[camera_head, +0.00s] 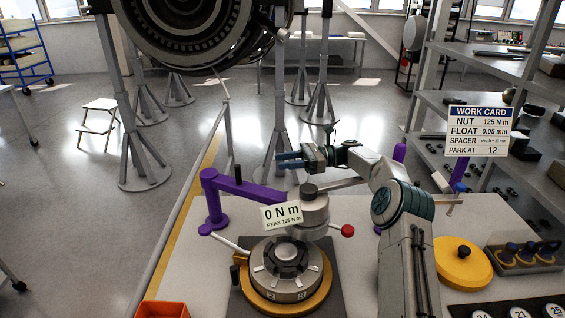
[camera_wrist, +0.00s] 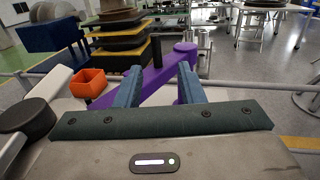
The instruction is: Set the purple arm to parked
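The purple arm (camera_head: 245,187) runs from a purple post (camera_head: 215,212) at the bench's left side to a grey tool head (camera_head: 314,207) with a black cap and a red-knobbed handle. The head is over the round grey hub (camera_head: 287,270) in its yellow ring. A label on it reads 0 N m, peak 125 N m. My gripper (camera_head: 288,160) is above and behind the purple arm in the head view and points left. In the wrist view, its blue fingers (camera_wrist: 160,82) stand apart with nothing held; the purple arm (camera_wrist: 157,88) shows beyond and between them, apparently not gripped.
A work card (camera_head: 479,131) reads park at 12. A yellow disc (camera_head: 462,262) and a tray of dark plugs (camera_head: 524,256) lie at the right. An orange bin (camera_head: 162,309) is at the front left. Engine stands and a rail are behind; shelves (camera_head: 490,110) are at the right.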

